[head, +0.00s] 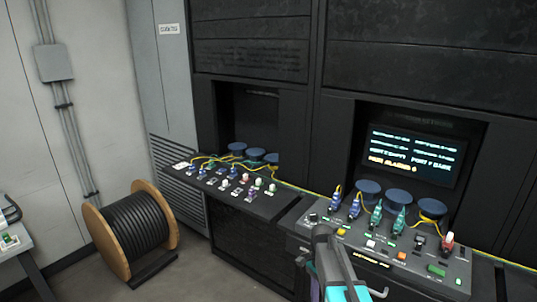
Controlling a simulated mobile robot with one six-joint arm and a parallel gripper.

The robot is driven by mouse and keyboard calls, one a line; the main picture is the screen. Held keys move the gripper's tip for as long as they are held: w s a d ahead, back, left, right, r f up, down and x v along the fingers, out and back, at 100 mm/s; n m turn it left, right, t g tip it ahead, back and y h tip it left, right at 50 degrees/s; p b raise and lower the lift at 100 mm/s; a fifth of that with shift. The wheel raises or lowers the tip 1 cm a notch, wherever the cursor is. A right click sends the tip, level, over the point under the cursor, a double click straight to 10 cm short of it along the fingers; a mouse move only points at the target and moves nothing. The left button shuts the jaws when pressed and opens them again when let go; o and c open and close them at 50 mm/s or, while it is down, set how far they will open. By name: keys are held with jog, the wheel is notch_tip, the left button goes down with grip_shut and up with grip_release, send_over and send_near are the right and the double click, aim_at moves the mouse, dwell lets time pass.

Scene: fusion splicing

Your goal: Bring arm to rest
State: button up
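Part of my arm (338,272), grey with a cyan section, rises from the bottom edge of the head view, right of centre. Its upper end, my gripper (324,238), is in front of the right console's (458,268) near left part. The fingers are too small and dark to tell whether they are open or shut, and no held object can be made out. The right console carries blue, teal and red-and-white connectors with yellow fibres, and coloured buttons on its front. My arm hides part of the console's front.
A lit screen (412,155) is set in the dark cabinet behind the right console. A left console (262,207) holds several small connectors. A cable spool (133,232) stands on the floor at left. A table edge (18,245) shows at far left. Floor between is clear.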

jog(key=s+f+n+g+b, duration=0.1)
jog(key=s+f+n, duration=1.3)
jog(key=s+f, duration=1.4)
jog(key=s, duration=0.2)
jog(key=shift+s+a+b, duration=0.2)
jog(key=shift+s+b, duration=0.1)
jog(key=shift+s, duration=0.1)
jog(key=shift+c, duration=0.3)
